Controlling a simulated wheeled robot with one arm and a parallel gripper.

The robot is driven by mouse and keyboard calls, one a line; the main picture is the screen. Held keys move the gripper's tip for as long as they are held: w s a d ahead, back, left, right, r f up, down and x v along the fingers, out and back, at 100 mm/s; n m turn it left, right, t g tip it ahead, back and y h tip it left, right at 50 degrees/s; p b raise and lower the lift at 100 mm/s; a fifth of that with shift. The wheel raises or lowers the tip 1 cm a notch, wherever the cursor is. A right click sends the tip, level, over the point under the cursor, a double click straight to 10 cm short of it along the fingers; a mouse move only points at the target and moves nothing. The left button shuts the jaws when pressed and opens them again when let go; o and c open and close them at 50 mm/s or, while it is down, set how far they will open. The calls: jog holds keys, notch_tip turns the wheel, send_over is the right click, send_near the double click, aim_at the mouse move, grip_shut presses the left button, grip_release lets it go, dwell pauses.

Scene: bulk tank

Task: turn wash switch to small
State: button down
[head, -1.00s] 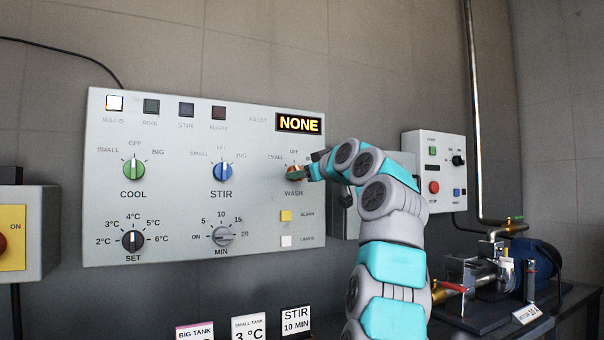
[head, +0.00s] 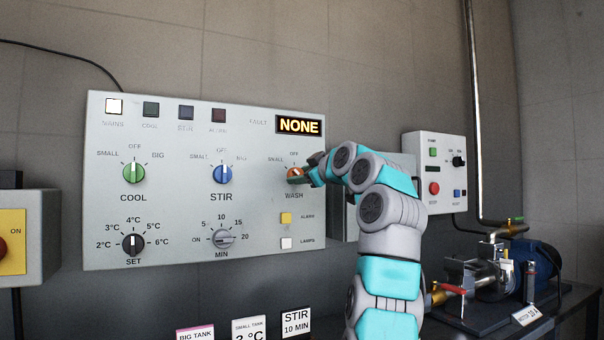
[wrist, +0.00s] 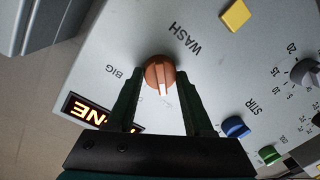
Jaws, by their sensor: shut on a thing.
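The wash switch (head: 294,174) is an orange-brown knob at the right of the big grey panel, with WASH printed below it. In the wrist view the knob (wrist: 158,72) sits between the two dark green fingers of my gripper (wrist: 160,84), which are shut on it. The wrist picture is turned over. The knob's white pointer mark is aimed downward there, to the side away from BIG, roughly at the SMALL position. The SMALL print is faint in that view. In the head view my gripper (head: 313,174) reaches the knob from the right and partly covers it.
The blue STIR knob (head: 222,174) and green COOL knob (head: 133,173) stand to the left. A yellow alarm button (head: 286,218) and a white lamps button (head: 286,243) are below. The fault display (head: 299,125) above reads NONE. A smaller control box (head: 437,172) stands at right.

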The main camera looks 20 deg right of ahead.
jog(key=shift+r+n, duration=0.1)
jog(key=shift+n, duration=0.3)
jog(key=shift+c, duration=1.4)
grip_release()
jog(key=s+b, duration=0.1)
jog(key=s, duration=0.6)
jog(key=shift+s+d+r+b, duration=0.15)
jog(key=shift+s+d+b, duration=0.1)
jog(key=shift+s+b, duration=0.1)
